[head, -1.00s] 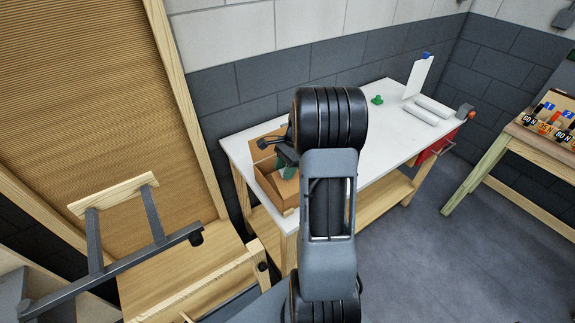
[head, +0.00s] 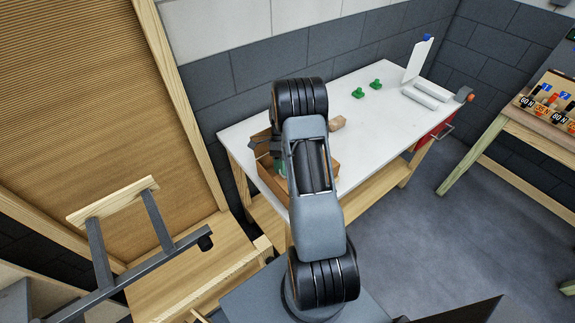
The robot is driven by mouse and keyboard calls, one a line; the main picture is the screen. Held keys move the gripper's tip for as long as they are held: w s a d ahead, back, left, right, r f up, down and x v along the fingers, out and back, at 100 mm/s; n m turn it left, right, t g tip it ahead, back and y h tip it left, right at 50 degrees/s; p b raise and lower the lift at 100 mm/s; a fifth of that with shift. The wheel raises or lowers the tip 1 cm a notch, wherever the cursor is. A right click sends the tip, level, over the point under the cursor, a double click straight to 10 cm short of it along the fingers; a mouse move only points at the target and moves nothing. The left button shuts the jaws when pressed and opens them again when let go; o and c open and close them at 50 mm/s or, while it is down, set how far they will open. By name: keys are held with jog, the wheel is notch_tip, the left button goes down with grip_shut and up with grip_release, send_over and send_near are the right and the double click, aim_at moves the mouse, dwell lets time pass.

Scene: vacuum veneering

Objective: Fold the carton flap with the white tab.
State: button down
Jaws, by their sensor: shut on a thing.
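The brown open carton (head: 328,178) stands on the near left part of the white table, partly hidden behind my arm. My gripper (head: 264,149) is at the carton's left side, low over its rim, and is shut on what looks like the carton flap. The fingertips are mostly hidden, and I cannot make out the white tab. A green item (head: 281,168) shows inside or just over the carton beside my arm.
The white table (head: 345,110) is mostly clear to the right. Two green knobs (head: 358,93) and pale rolls (head: 420,97) lie farther back. A tan piece (head: 337,123) lies behind the carton. A wooden stand is at left (head: 112,200).

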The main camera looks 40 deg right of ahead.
jog(key=shift+w+f, duration=0.1)
jog(key=shift+f, duration=0.25)
jog(key=shift+f, duration=0.15)
jog(key=c, duration=0.9)
grip_release()
jog(key=s+r, duration=0.1)
jog(key=r, duration=0.2)
jog(key=s+a+r+b, duration=0.1)
jog(key=s+r, duration=0.1)
jog(key=s+r+b, duration=0.1)
jog(key=r, duration=0.2)
jog(key=shift+s+a+r, duration=0.25)
jog(key=shift+a+r, duration=0.1)
jog(key=shift+a, duration=0.05)
jog(key=shift+g, duration=0.3)
jog(key=s+a+r, duration=0.1)
jog(key=s, duration=0.2)
jog(key=s+a+r+b, duration=0.1)
jog(key=s+r, duration=0.1)
jog(key=s+a+r+b, duration=0.1)
jog(key=s, duration=0.2)
jog(key=shift+s+a+r, duration=0.2)
jog(key=shift+s+a, duration=0.05)
jog(key=shift+s, duration=0.05)
